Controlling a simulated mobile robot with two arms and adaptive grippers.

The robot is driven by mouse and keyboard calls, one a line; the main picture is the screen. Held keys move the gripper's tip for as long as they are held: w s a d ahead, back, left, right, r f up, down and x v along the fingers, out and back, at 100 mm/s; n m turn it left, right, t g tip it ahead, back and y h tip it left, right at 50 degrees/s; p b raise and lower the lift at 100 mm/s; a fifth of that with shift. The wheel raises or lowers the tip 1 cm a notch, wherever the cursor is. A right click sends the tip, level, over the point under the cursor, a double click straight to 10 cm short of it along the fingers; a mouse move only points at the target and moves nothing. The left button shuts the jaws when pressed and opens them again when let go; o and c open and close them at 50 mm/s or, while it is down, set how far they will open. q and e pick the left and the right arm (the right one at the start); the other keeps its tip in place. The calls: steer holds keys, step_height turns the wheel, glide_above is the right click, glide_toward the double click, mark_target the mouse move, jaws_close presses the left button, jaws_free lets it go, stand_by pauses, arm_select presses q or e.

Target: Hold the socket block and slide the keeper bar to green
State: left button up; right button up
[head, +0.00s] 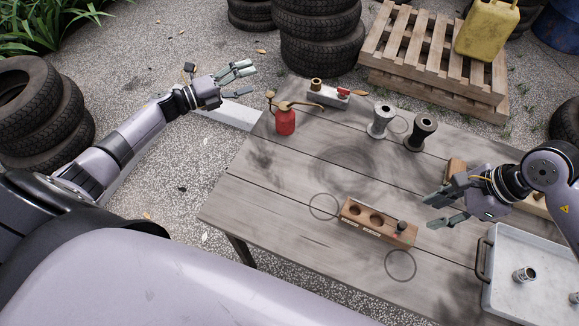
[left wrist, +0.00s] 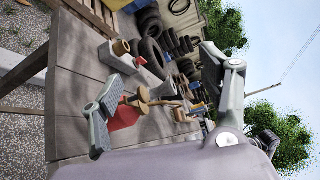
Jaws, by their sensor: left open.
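A grey block (head: 325,96) with a brass round fitting and a red piece (head: 343,91) on top lies at the table's back edge; I take it for the socket block and keeper bar. No green mark is clear on it. The block also shows in the left wrist view (left wrist: 118,58). My left gripper (head: 246,80) is open and empty, left of the block and apart from it; its fingers also show in the left wrist view (left wrist: 166,95). My right gripper (head: 432,212) is open and empty, near the wooden block's right end.
A red oil can (head: 285,122) stands in front of the grey block, near the left gripper. A wooden block (head: 372,231) with holes and a dark knob lies mid-table. Two spool-shaped pieces (head: 381,121) (head: 421,134) stand behind. A grey tray (head: 510,300) is at right. The table's left-front is clear.

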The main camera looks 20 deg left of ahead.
arm_select(q)
steer(key=s+d+r+m+g+h, duration=0.1)
steer(key=d+r+m+g+h, duration=0.15)
steer(key=d+m, duration=0.2)
steer(key=m+g, duration=1.2)
steer(key=m, duration=1)
glide_toward(347, 206)
steer(key=shift+h, duration=0.35)
steer(key=x, duration=0.7)
steer(key=f+x, duration=0.1)
steer(key=x, duration=0.2)
steer(key=shift+a+f, duration=0.15)
steer(key=shift+f, duration=0.05)
steer(key=shift+c, duration=0.6)
steer(key=c, duration=1.3)
